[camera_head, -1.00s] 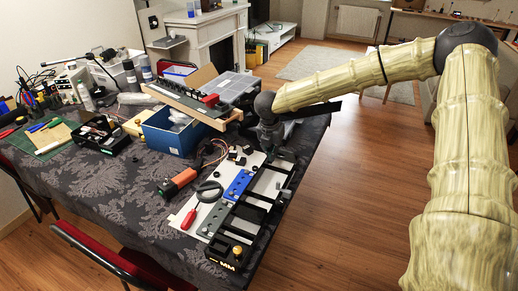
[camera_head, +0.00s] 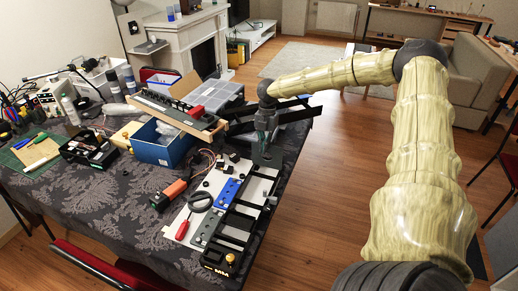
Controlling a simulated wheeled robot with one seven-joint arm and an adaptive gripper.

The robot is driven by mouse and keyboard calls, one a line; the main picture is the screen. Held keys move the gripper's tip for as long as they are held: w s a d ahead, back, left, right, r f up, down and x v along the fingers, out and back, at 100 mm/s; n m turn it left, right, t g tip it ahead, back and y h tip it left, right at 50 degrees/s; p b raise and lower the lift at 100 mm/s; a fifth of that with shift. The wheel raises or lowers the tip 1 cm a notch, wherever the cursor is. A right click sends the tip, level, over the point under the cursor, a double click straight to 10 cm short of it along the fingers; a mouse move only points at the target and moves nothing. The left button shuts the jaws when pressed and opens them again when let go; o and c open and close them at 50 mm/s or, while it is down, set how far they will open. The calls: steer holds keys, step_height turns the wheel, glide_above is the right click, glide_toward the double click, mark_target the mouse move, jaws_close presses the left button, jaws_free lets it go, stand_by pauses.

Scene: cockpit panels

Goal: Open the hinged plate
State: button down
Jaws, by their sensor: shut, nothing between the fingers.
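A cockpit panel (camera_head: 190,222) lies on the table, a white board carrying blue and grey strips and a long black frame (camera_head: 236,226) along its right side. I cannot tell surely which part is the hinged plate. My gripper (camera_head: 266,160) points down at the far end of the black frame. It is shut and holds nothing. Its fingertips are small and dark here, so whether they touch the panel is unclear. Dark flat bars (camera_head: 298,117) show behind my gripper; what they belong to is unclear.
A blue box (camera_head: 160,150) and a long switch panel (camera_head: 178,112) stand behind.

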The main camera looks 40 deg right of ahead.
steer(key=shift+w+d+r, duration=0.15)
steer(key=shift+w+d, duration=0.35)
steer(key=shift+d, duration=0.3)
step_height(320, 180, up, 10)
steer(key=b, duration=0.2)
steer(key=shift+d+f, duration=0.2)
steer(key=shift+f, duration=0.05)
stand_by(0.6)
steer(key=shift+w, duration=0.1)
